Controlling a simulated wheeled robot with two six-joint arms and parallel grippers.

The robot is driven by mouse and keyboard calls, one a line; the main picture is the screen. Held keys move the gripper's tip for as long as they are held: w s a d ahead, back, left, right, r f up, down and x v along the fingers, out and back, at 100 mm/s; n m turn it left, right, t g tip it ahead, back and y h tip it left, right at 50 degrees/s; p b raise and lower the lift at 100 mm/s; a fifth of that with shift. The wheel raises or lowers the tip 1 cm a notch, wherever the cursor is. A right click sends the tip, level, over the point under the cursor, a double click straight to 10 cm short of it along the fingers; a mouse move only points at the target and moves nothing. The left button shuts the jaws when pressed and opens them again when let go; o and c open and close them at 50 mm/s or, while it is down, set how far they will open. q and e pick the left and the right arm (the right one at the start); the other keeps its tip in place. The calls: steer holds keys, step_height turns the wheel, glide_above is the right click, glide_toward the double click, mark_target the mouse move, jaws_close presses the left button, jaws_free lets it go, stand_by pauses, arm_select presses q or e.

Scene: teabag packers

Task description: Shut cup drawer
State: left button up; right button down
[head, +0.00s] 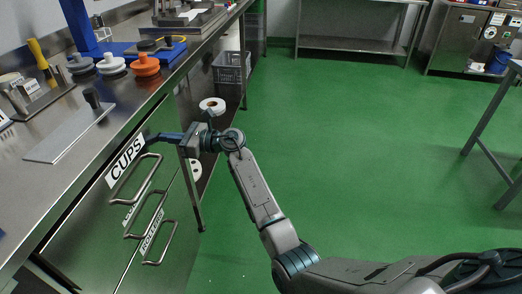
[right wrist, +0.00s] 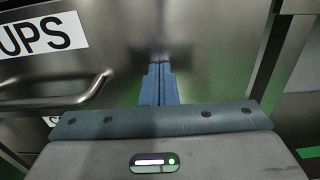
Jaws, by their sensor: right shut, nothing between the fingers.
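The cup drawer (head: 112,192) is the top drawer of a steel cabinet, with a white CUPS label and a curved metal handle (head: 134,180). Its front looks about flush with the drawers below, though a small gap is hard to tell. My right gripper (head: 149,138) is at the drawer front, just right of the label. In the right wrist view its shut blue fingers (right wrist: 159,84) point at the steel front (right wrist: 120,60), right of the handle (right wrist: 85,95), with nothing between them. The fingertips are at or very near the surface; contact is unclear. My left gripper is not in view.
Two lower drawers with handles (head: 158,243) sit below. The steel worktop (head: 40,190) above carries a flat plate (head: 70,132), knobs and tools. The green floor (head: 350,130) is open to the right.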

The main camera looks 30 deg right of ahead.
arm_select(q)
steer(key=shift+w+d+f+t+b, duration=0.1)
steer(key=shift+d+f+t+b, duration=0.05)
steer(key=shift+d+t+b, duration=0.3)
arm_select(e)
steer(key=x, duration=0.3)
steer(key=shift+r, duration=0.3)
